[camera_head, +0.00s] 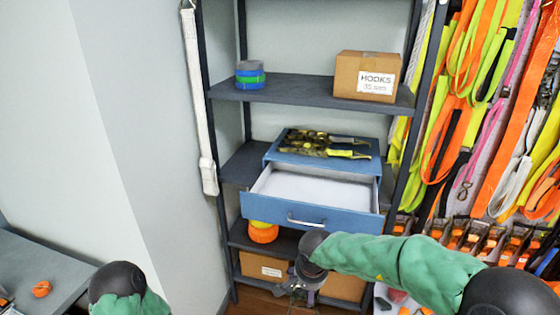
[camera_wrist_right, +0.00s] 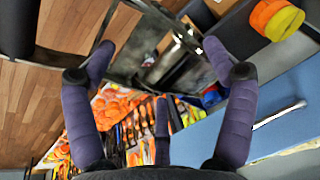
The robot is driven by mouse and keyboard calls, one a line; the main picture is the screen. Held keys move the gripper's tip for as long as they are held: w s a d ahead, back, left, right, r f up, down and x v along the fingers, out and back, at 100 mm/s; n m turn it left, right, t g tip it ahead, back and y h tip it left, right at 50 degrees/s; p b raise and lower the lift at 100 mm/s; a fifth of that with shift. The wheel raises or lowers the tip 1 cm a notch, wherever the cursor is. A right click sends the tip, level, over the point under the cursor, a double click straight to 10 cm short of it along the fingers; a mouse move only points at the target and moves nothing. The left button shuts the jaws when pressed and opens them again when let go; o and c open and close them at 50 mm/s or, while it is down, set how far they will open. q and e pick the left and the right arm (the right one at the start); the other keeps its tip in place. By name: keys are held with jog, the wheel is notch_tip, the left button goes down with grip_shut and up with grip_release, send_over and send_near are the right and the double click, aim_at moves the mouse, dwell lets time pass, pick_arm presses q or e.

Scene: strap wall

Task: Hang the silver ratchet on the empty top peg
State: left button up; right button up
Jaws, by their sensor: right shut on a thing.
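My right gripper (camera_head: 297,287) is low in front of the shelf unit, below the open drawer's front. In the head view the ratchet is small and blends with the gripper. The strap wall (camera_head: 490,120) is at the right, away from the gripper. I cannot make out an empty top peg. Of my left arm only a dark joint and green sleeve show at the lower left.
The blue drawer (camera_head: 260,210) stands open and empty, jutting forward over my right gripper. Yellow-black straps (camera_head: 325,140) lie on its cabinet. A HOOKS box (camera_head: 367,75) sits on the shelf above. Orange ratchets (camera_head: 490,235) line the strap wall's foot. A table (camera_head: 30,265) is at the left.

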jog(key=shift+w+a+f+n+y+b, duration=0.15)
jog(key=shift+w+f+n+b, duration=0.1)
jog(key=shift+f+n+b, duration=0.35)
jog(key=shift+w+a+f+n+y+b, duration=0.1)
jog(key=shift+w+f+n+y+b, duration=0.15)
jog(key=shift+n+b, duration=0.4)
jog(key=shift+f, duration=0.2)
jog(key=shift+n, duration=0.65)
jog(key=d+f, duration=0.2)
jog(key=s+d+f, duration=0.1)
jog(key=d+f, duration=0.1)
jog(key=f, duration=0.1)
jog(key=s+d+f, duration=0.1)
jog(key=d+f, duration=0.1)
jog(key=shift+d+f, duration=0.1)
jog(key=shift+f, duration=0.1)
jog(key=s+d+f, duration=0.1)
jog(key=f, duration=0.1)
jog(key=s+d+f+n, duration=0.1)
jog(key=s+d+f, duration=0.1)
jog(key=s+d+f+n, duration=0.1)
jog(key=s+d+f, duration=0.1)
jog(key=f, duration=0.1)
jog(key=shift+y, duration=0.3)
